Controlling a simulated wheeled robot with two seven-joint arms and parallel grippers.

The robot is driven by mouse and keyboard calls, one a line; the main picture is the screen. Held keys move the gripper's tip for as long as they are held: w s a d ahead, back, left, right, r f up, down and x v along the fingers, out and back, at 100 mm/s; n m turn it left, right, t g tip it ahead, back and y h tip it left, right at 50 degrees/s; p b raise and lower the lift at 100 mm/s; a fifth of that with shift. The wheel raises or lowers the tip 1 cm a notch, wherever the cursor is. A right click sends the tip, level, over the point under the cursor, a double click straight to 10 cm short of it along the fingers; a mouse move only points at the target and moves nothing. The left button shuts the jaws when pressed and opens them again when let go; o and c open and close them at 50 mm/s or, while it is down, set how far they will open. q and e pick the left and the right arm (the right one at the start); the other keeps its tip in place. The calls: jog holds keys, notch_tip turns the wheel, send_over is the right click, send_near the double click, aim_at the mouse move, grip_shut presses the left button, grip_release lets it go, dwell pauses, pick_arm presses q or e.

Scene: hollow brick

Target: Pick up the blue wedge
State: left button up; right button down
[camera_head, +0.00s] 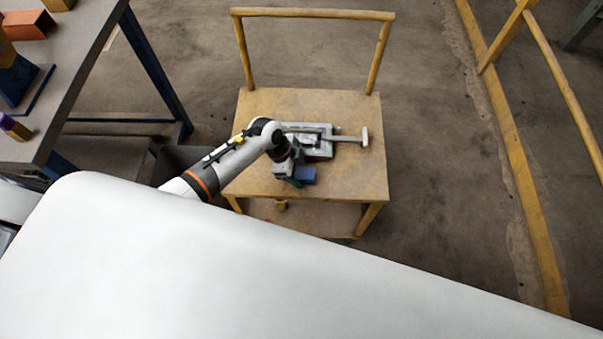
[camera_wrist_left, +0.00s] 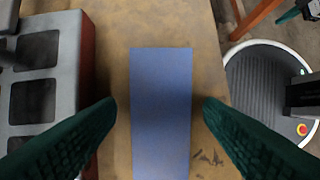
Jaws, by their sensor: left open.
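The blue wedge (camera_wrist_left: 160,115) lies on the worn yellow-brown table top, long side running up the left wrist view. It also shows in the head view (camera_head: 306,175) near the table's front edge, partly hidden by my left gripper. My left gripper (camera_head: 292,179) is over the table. Its two dark green fingers (camera_wrist_left: 159,112) are open, one on each side of the wedge, with a visible gap on both sides in the left wrist view. The fingers' height above the table is hard to judge. My right gripper is in neither view.
A grey metal vise-like thing with a T-shaped handle (camera_head: 350,138) stands on the table (camera_head: 355,180) behind my gripper. A grey block with square openings (camera_wrist_left: 42,75) is close to the left finger.

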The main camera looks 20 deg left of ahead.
pick_arm(q)
jog(key=shift+f, duration=0.2)
dwell(0.5)
jog(key=c, duration=1.1)
jog(key=shift+r, duration=0.15)
